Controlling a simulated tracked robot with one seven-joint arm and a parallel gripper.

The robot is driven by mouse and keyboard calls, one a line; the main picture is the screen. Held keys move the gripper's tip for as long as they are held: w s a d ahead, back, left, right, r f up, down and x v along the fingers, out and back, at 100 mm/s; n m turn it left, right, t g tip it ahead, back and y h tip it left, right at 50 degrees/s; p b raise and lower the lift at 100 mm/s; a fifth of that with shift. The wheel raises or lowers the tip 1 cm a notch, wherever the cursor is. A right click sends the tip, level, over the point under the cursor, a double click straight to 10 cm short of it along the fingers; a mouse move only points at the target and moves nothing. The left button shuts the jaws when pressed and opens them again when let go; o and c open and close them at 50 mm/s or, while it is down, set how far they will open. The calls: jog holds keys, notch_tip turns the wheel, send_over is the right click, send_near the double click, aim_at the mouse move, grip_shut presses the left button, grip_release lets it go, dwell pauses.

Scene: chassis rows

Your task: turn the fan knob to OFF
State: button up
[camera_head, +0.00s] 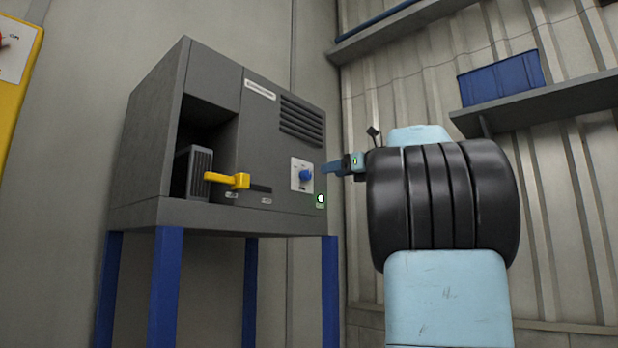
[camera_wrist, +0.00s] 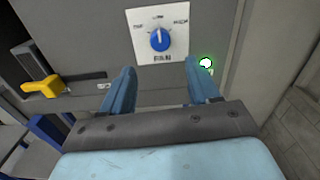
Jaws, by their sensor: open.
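The fan knob (camera_head: 305,175) is blue and sits on a white plate (camera_head: 302,165) on the front of a grey cabinet. In the wrist view the knob (camera_wrist: 159,40) is on its plate (camera_wrist: 172,22), marked FAN, with its pointer toward the top middle mark; the small position labels are hard to read. My gripper (camera_wrist: 160,80) is open, with its two blue fingers apart. The fingertips are below the knob in the wrist view, and nothing is between them. In the head view my gripper (camera_head: 328,168) is just right of the knob; its fingers partly overlap.
A yellow handle (camera_head: 228,180) stands left of the knob, by an open bay with a grey finned module (camera_head: 193,172). A lit green indicator (camera_head: 320,199) is below right of the plate. The cabinet (camera_head: 150,150) stands on blue legs. A blue bin (camera_head: 502,79) sits on a right wall shelf.

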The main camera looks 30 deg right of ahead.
aim_at(309, 176)
jog(key=x, duration=1)
jog(key=shift+f, duration=0.1)
jog(key=c, duration=1)
jog(key=shift+c, duration=0.2)
